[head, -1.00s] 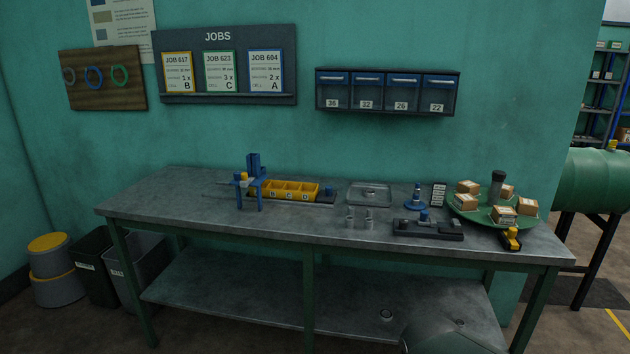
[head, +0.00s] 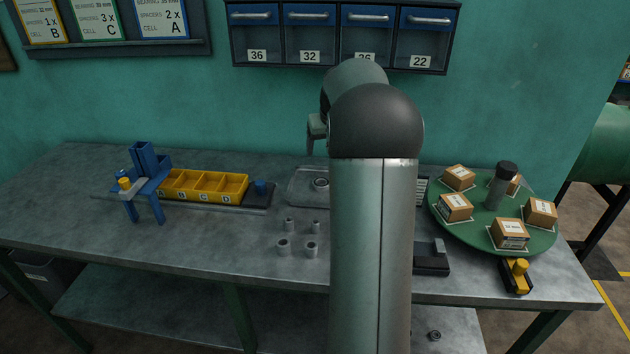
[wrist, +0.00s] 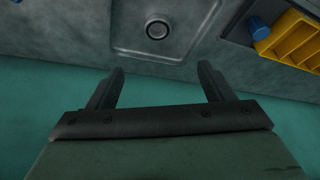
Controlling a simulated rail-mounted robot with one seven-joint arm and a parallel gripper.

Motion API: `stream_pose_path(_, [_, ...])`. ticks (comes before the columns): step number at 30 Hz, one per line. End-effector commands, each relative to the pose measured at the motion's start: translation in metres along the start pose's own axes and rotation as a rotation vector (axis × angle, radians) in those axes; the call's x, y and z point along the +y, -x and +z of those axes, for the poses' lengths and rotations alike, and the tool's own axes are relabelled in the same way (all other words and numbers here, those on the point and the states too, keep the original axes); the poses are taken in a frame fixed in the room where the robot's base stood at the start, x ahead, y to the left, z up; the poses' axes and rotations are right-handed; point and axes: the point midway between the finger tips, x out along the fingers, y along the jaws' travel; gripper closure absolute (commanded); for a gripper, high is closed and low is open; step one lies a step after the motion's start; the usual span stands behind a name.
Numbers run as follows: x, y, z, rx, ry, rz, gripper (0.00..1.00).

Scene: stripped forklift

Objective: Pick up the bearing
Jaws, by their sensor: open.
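The bearing (head: 320,184), a small dark metal ring, lies flat in the shallow grey tray (head: 300,196) on the bench, left of my arm. In the wrist view the bearing (wrist: 157,29) sits in the tray (wrist: 122,42) near the top of the picture. My gripper (wrist: 161,70) is open and empty, its two fingers apart, with the bearing beyond the fingertips and not touching them. In the head view my gripper (head: 316,130) is mostly hidden behind my arm, above the back of the tray. My arm also hides the tray's right part.
Several grey spacers (head: 284,247) stand in front of the tray. A yellow bin (head: 206,187) and a blue fixture (head: 146,172) are to the left. A green turntable (head: 478,238) with boxes is on the right. Drawers (head: 338,36) hang above. Another ring (head: 434,335) lies on the lower shelf.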

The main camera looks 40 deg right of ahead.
Motion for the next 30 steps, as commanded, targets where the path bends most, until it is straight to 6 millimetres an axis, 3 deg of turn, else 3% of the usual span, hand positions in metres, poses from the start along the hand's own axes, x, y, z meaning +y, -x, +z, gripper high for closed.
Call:
stream_pose_path(15, [0.0, -0.101, -0.001, -0.002, 0.001, -0.001, 0.25])
stream_pose_path(23, [0.001, -0.121, 0.0, -0.001, 0.0, 0.0, 0.25])
stream_pose_path(30, [0.005, -0.155, 0.003, -0.003, -0.001, -0.001, 0.25])
